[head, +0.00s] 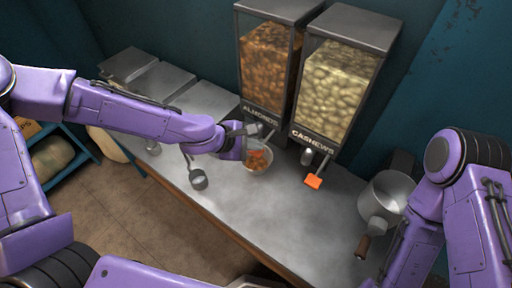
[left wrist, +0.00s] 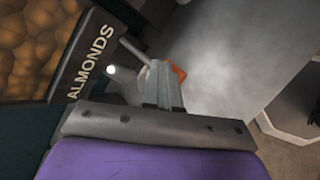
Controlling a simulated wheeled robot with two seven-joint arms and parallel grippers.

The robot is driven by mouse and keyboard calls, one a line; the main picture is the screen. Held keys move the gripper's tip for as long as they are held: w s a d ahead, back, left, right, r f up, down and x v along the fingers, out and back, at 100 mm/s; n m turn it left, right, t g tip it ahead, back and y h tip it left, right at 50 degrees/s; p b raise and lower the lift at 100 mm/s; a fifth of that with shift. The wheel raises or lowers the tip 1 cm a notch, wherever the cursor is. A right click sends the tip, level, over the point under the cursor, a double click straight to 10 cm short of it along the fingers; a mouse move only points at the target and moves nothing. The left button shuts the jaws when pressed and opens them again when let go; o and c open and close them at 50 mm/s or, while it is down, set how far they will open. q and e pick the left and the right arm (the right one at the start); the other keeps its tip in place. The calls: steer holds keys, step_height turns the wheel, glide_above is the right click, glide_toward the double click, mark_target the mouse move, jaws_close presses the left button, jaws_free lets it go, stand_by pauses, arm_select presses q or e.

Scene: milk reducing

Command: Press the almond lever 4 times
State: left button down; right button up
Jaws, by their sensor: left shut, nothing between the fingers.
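The almond dispenser (head: 268,68) stands at the back of the counter, full of brown nuts and labelled ALMONDS; its label also shows in the left wrist view (left wrist: 92,62). Its lever (head: 270,137) is partly hidden by my left gripper (head: 248,129), which is shut and empty in front of it. The left wrist view shows the shut fingers (left wrist: 162,85) close to the dispenser's front. I cannot tell whether they touch the lever. A bowl (head: 258,157) with some orange-brown pieces stands below the dispenser. My right arm is at the right edge; its gripper is not in view.
The counter's middle front (head: 280,220) is clear.

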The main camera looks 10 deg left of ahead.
arm_select(q)
steer(key=shift+f+b, duration=0.45)
steer(key=shift+f, duration=0.2)
arm_select(e)
steer(key=shift+f, duration=0.5)
arm_select(q)
steer(key=shift+r, duration=0.1)
arm_select(e)
steer(key=shift+r, duration=0.1)
arm_select(q)
steer(key=shift+r+p, duration=1.6)
steer(key=shift+p, duration=0.2)
arm_select(e)
steer(key=shift+r, duration=1.7)
arm_select(q)
step_height(320, 180, up, 5)
steer(key=p, duration=0.5)
arm_select(e)
step_height(320, 180, up, 5)
steer(key=shift+r, duration=0.1)
arm_select(q)
steer(key=shift+a, duration=0.1)
